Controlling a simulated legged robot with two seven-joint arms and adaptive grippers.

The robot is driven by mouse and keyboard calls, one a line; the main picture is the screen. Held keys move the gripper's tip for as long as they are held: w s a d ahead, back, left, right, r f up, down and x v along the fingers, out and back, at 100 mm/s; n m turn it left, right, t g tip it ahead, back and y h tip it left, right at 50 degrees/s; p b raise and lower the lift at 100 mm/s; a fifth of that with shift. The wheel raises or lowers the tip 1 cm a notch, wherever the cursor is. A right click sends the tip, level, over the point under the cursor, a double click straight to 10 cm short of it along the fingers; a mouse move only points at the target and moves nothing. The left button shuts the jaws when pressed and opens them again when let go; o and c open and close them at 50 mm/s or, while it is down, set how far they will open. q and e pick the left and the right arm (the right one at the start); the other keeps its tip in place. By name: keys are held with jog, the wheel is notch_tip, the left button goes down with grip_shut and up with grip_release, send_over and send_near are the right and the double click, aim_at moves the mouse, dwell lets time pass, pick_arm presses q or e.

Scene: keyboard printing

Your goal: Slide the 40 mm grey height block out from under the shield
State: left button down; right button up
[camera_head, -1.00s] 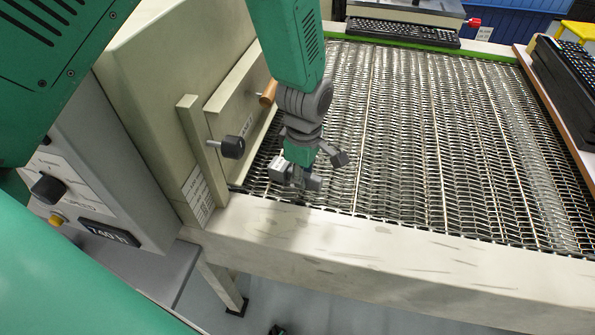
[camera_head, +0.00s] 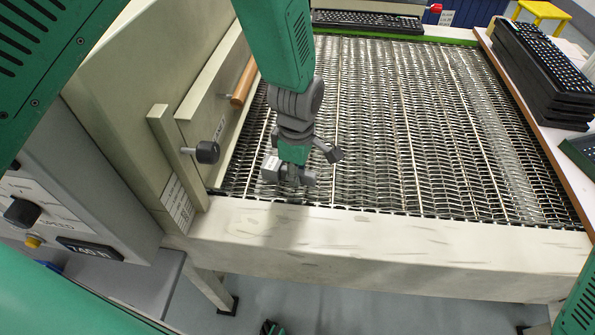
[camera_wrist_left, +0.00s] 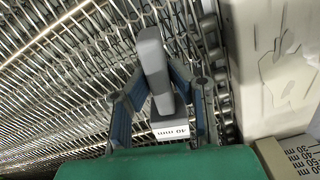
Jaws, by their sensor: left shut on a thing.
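The 40 mm grey height block (camera_head: 271,168) is in my left gripper (camera_head: 293,180), low over the mesh belt near its front edge. In the wrist view the block (camera_wrist_left: 155,65) stands between both blue-padded fingers of the left gripper (camera_wrist_left: 163,85), which are shut on it; its white label reads 40 mm. I cannot tell whether the block touches the belt. The shield (camera_head: 209,110), a cream panel with a wooden handle and a black knob, is at the left end of the belt. The block is to the right of the shield, apart from it.
The mesh belt (camera_head: 400,120) is clear to the right. A cream front rail (camera_head: 380,240) borders it. Stacked black keyboards (camera_head: 545,75) lie on the right side ledge, and another keyboard (camera_head: 367,21) lies at the back. A scale (camera_wrist_left: 290,155) shows beside the gripper.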

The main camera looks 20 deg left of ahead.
pick_arm(q)
jog(key=shift+a+r+p, duration=0.1)
jog(key=shift+r+p, duration=0.35)
jog(key=shift+r, duration=0.3)
jog(key=shift+d+r+p, duration=0.2)
jog(key=shift+r+p, duration=1)
jog(key=shift+r, duration=0.05)
jog(key=shift+r+p, duration=2.15)
jog(key=shift+r, duration=0.2)
jog(key=shift+a+f, duration=0.1)
